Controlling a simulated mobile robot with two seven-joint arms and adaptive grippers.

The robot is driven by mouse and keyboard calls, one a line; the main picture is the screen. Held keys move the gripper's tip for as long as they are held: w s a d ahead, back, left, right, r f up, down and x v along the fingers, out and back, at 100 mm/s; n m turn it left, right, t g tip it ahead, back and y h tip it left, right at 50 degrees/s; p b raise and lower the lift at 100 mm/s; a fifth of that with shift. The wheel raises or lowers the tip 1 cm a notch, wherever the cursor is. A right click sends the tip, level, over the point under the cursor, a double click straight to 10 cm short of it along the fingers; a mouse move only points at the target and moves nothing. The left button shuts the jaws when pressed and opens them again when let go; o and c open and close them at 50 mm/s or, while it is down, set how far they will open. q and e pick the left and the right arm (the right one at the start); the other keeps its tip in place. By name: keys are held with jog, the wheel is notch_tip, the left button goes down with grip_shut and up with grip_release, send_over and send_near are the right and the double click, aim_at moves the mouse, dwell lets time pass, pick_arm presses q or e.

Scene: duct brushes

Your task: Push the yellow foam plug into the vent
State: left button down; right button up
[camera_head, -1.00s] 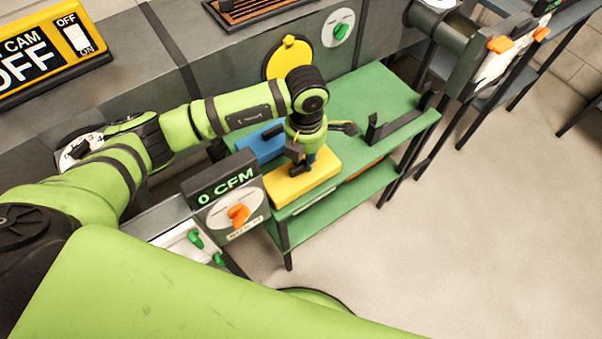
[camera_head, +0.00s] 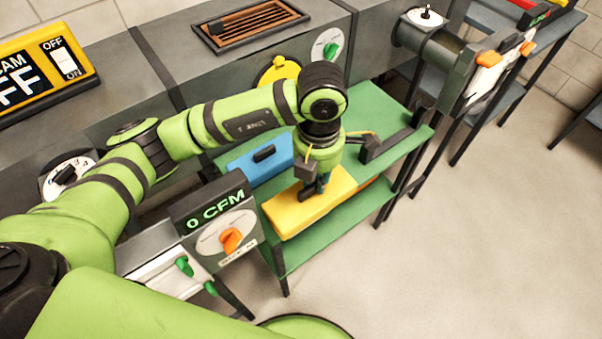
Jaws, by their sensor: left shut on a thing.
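The yellow foam plug (camera_head: 285,216) is a flat block at the front edge of the green table. My left gripper (camera_head: 315,187) points down over it and is shut on its dark handle. The fingers partly hide the handle. The plug overlaps the table's front edge, and I cannot tell whether it is clear of the surface. A brown slatted vent (camera_head: 232,34) is set in the top of the grey duct at the back. My right gripper is not in view.
A blue block (camera_head: 240,170) with a black handle lies on the green table (camera_head: 385,112) behind the plug. A 0 CFM dial box (camera_head: 213,220) stands to the left. A yellow round cover (camera_head: 279,74) is on the duct face. Open floor lies to the right.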

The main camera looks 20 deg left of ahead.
pick_arm(q)
jog(key=s+d+r+p, duration=0.1)
jog(key=s+d+r, duration=0.2)
jog(key=r, duration=0.4)
jog(key=shift+s+d+r+p, duration=0.25)
jog(key=shift+s+d+p, duration=0.1)
jog(key=shift+d, duration=0.45)
